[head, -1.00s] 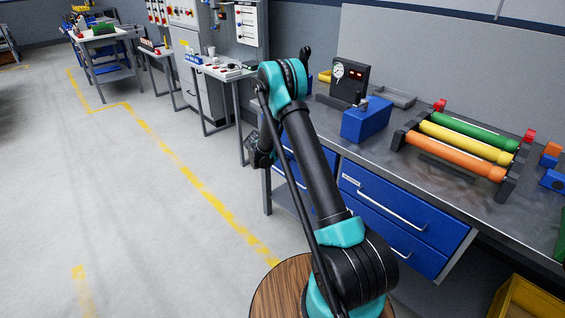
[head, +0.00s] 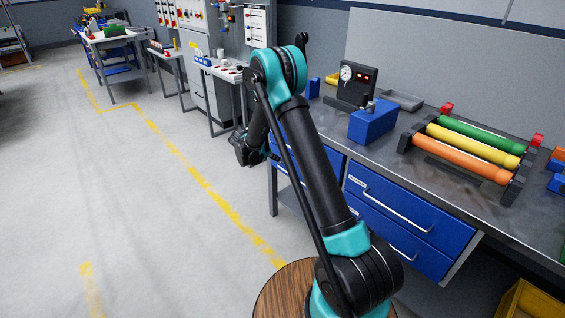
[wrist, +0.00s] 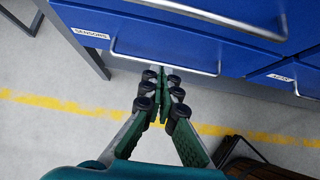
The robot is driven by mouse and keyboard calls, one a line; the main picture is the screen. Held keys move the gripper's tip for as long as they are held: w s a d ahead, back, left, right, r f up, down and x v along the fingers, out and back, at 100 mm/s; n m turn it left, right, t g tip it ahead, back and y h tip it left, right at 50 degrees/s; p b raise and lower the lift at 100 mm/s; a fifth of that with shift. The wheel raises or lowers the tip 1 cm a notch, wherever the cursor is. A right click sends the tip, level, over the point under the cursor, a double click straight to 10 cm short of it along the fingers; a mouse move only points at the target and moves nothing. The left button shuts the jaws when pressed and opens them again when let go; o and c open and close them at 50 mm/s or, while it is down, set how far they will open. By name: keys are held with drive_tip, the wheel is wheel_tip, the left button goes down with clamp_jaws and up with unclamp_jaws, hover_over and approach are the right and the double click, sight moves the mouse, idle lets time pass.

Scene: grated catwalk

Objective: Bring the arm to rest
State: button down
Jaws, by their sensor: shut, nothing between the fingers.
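My gripper (wrist: 163,88) shows in the wrist view with its two green-padded fingers brought together and nothing between them. It points at the front of a blue drawer (wrist: 150,40) labelled "SENSORS", close below its bar handle (wrist: 165,64); I cannot tell whether it touches. In the head view my black and teal arm (head: 315,165) rises from a round wooden top and bends at the elbow.
A workbench (head: 395,165) with blue drawers (head: 405,215) stands right of my arm. On it are a blue box (head: 373,122), a gauge unit (head: 357,84) and a rack of coloured rollers (head: 470,150). The floor (head: 130,220) at left is clear. A yellow bin (head: 530,300) sits lower right.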

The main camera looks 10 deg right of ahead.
drive_tip(key=s+d+r+m+y, duration=0.1)
drive_tip(key=s+d+r+m, duration=0.25)
drive_tip(key=s, duration=0.25)
drive_tip(key=s+d+r+m+g+y, duration=0.1)
drive_tip(key=s+d+r+m, duration=0.1)
drive_tip(key=s+r+m, duration=0.3)
drive_tip(key=s+d+r+m+y, duration=0.2)
drive_tip(key=s+r+m, duration=0.1)
drive_tip(key=s, duration=0.5)
drive_tip(key=s+f+m+y, duration=0.1)
drive_tip(key=s+m+y, duration=0.2)
drive_tip(key=s+m, duration=1)
drive_tip(key=s, duration=1)
drive_tip(key=shift+s+d, duration=0.2)
drive_tip(key=shift+d, duration=0.2)
